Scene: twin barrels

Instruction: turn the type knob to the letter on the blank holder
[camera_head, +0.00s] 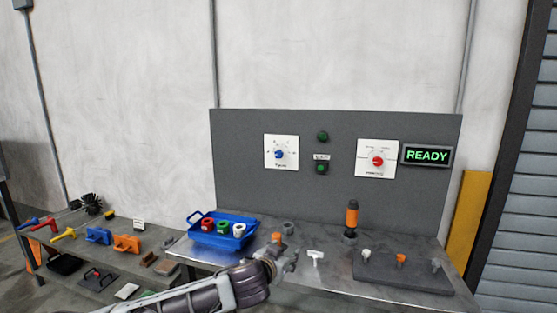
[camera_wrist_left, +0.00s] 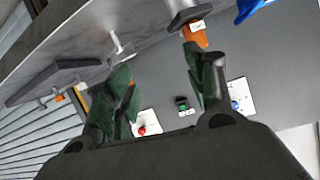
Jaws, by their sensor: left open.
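On the grey panel, a white dial plate with a blue knob (camera_head: 279,154) is at left and one with a red knob (camera_head: 378,161) at right; their lettering is too small to read. Both knobs also show in the left wrist view, the red (camera_wrist_left: 142,130) and the blue (camera_wrist_left: 235,104). An orange piece (camera_head: 277,238) stands at the bench's front, just behind my left gripper (camera_head: 286,258). In the left wrist view, an orange piece (camera_wrist_left: 194,36) with a small white tag is near one fingertip. My left gripper (camera_wrist_left: 158,65) is open, with nothing visible between its fingers. I cannot tell which piece is the blank holder.
A blue tray (camera_head: 215,240) with red, green and white rings sits left on the bench. A white T-shaped piece (camera_head: 316,256) and an upright orange-and-black tool (camera_head: 352,215) are right of my gripper. A dark block (camera_head: 400,280) bears small pieces. A display (camera_head: 427,155) reads READY.

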